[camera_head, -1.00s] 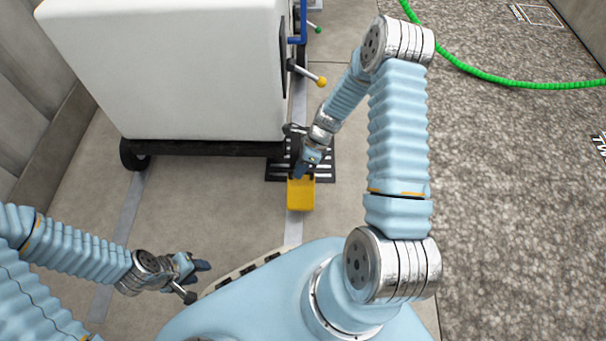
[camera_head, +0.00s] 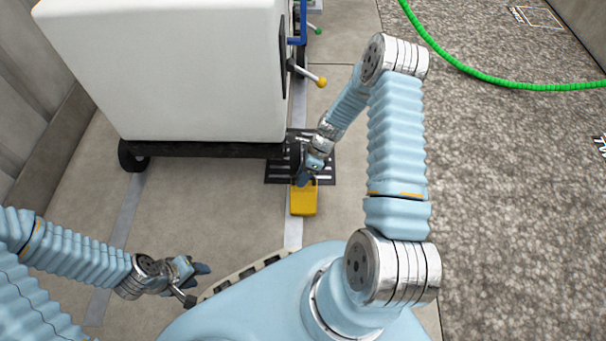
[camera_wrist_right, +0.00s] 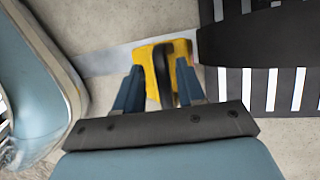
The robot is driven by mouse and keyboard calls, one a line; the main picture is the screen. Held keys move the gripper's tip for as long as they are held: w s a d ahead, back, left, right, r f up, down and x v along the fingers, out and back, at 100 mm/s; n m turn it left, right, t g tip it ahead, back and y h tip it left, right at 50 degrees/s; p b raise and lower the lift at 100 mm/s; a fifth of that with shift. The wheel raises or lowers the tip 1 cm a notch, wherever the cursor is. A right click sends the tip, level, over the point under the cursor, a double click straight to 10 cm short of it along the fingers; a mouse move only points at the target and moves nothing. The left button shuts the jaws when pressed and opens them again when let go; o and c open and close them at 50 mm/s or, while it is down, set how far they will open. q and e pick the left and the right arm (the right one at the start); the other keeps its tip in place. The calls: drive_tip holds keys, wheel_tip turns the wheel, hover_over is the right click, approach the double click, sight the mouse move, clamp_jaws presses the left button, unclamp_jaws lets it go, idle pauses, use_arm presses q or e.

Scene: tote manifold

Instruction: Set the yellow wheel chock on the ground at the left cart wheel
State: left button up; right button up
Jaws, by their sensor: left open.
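The yellow wheel chock (camera_head: 304,200) is right of the cart's near right corner, in front of a dark slotted grate. My right gripper (camera_head: 305,181) is at its far end. In the right wrist view the chock (camera_wrist_right: 149,72) lies between the two fingers (camera_wrist_right: 160,80), with a dark upright part in the middle; the gripper appears shut on it. Its height above the ground is unclear. The left cart wheel (camera_head: 133,155) is black, under the white cart's (camera_head: 170,70) left corner. My left gripper (camera_head: 199,283) is open and empty, near my base.
The dark grate (camera_head: 325,165) lies on the floor by the cart's right corner. A yellow-knobbed lever (camera_head: 321,81) sticks out from the cart's right side. A green hose (camera_head: 500,81) lies at right. The floor between the left wheel and my base is clear.

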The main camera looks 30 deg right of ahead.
drive_tip(key=shift+r, duration=0.1)
drive_tip(key=p+v, duration=0.2)
drive_tip(key=v, duration=0.9)
drive_tip(key=s+a+f+n, duration=0.2)
drive_tip(key=s+a+n, duration=0.5)
drive_tip(key=a+n, duration=0.3)
drive_tip(key=s+a+f+n+h, duration=0.1)
drive_tip(key=s+a+f+n, duration=0.1)
drive_tip(key=s+a+n, duration=0.5)
drive_tip(key=a+n, duration=0.3)
drive_tip(key=n, duration=0.2)
drive_tip(key=shift+s+a+f+n+t, duration=0.2)
drive_tip(key=shift+a+n+t, duration=0.2)
